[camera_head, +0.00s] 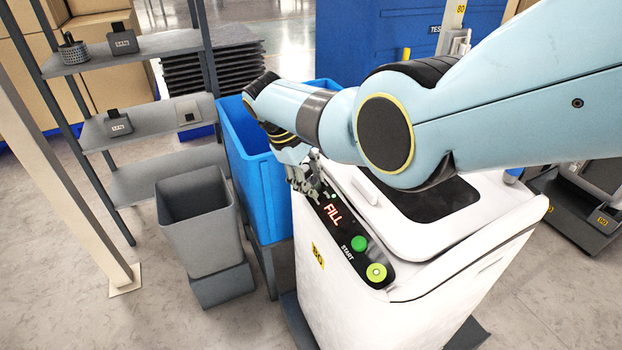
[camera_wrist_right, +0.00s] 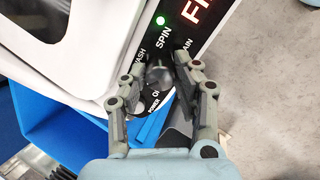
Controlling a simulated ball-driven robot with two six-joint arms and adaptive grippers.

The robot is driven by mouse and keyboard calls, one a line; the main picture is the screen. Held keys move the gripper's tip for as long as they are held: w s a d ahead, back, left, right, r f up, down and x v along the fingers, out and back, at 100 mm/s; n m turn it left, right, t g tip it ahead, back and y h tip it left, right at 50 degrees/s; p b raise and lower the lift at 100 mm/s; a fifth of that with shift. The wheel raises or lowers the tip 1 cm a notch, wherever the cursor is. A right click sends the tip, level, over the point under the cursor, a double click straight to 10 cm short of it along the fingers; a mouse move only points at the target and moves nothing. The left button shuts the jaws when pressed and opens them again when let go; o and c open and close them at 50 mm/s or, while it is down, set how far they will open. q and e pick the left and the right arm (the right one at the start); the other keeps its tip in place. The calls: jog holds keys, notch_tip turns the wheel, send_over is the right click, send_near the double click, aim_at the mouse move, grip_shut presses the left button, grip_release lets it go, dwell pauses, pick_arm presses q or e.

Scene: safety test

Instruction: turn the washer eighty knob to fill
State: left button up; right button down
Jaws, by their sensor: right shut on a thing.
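The white washer (camera_head: 470,225) marked 80 stands at the right, with a black control panel (camera_head: 352,246) along its front edge. Its red display (camera_head: 332,214) reads FILL; green START and yellow-green round buttons sit nearer. My right gripper (camera_head: 309,186) reaches down to the panel's far end, largely covering the knob there. In the right wrist view, the grey round knob (camera_wrist_right: 158,77) sits between the fingers of my gripper (camera_wrist_right: 156,80), which is shut on it. Labels WASH and SPIN and a lit green light (camera_wrist_right: 160,20) show around it. Which label the knob points to is unclear. My left gripper is out of view.
A blue bin (camera_head: 262,170) stands close to the washer's left side, with a grey bin (camera_head: 196,215) beside it. A grey shelf (camera_head: 145,130) with small items stands at the left. A beige post (camera_head: 62,160) is at the far left.

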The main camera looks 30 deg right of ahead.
jog(key=c, duration=1)
grip_release()
jog(key=v, duration=1.2)
